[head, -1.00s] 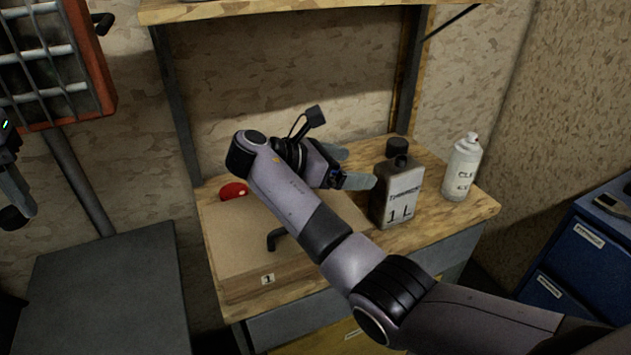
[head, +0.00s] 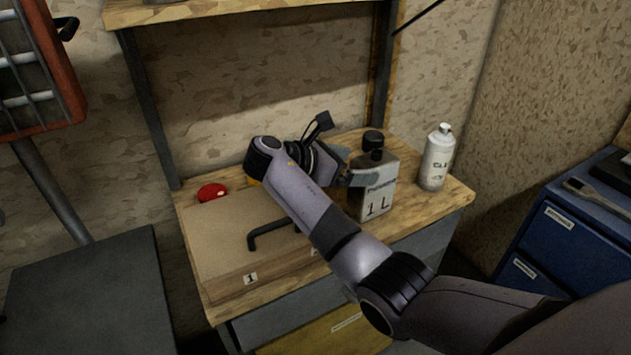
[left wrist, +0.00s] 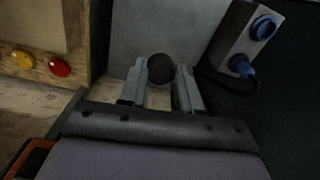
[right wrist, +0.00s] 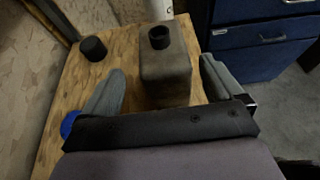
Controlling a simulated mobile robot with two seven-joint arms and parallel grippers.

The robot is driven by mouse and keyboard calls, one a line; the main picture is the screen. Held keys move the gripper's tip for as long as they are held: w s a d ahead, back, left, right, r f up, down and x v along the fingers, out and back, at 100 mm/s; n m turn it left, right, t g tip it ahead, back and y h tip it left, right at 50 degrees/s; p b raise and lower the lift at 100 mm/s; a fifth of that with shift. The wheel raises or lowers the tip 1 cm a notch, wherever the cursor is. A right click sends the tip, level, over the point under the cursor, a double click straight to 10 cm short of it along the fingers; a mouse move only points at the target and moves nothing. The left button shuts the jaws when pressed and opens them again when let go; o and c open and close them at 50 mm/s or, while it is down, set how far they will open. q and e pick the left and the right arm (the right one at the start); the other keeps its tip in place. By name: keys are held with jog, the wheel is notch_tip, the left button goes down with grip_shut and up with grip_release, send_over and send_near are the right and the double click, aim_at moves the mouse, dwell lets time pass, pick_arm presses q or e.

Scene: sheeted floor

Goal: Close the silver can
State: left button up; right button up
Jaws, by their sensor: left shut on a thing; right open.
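The silver can (head: 378,198), a grey box-shaped can marked 1 L, stands upright on the wooden workbench. In the right wrist view the can (right wrist: 165,72) has an uncovered dark round neck on top. A separate black cap (right wrist: 93,48) sits on the bench to its left; in the head view the cap (head: 373,139) shows just behind the can. My right gripper (head: 353,166) is open, one finger on each side of the can; contact cannot be told. My left gripper (left wrist: 160,85) is shut on a dark round thing (left wrist: 160,68).
A white spray can (head: 437,158) stands right of the silver can. A cardboard-coloured box (head: 222,240) and a red object (head: 212,191) are on the bench's left side. A blue drawer cabinet (head: 560,235) is at right. A shelf (head: 180,10) hangs above.

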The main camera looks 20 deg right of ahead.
aim_at(372, 163)
jog(key=p+x, duration=0.1)
jog(key=x, duration=0.4)
jog(key=shift+s+d+r, duration=0.15)
jog(key=shift+d, duration=0.05)
grip_shut()
jog(key=shift+r, duration=0.15)
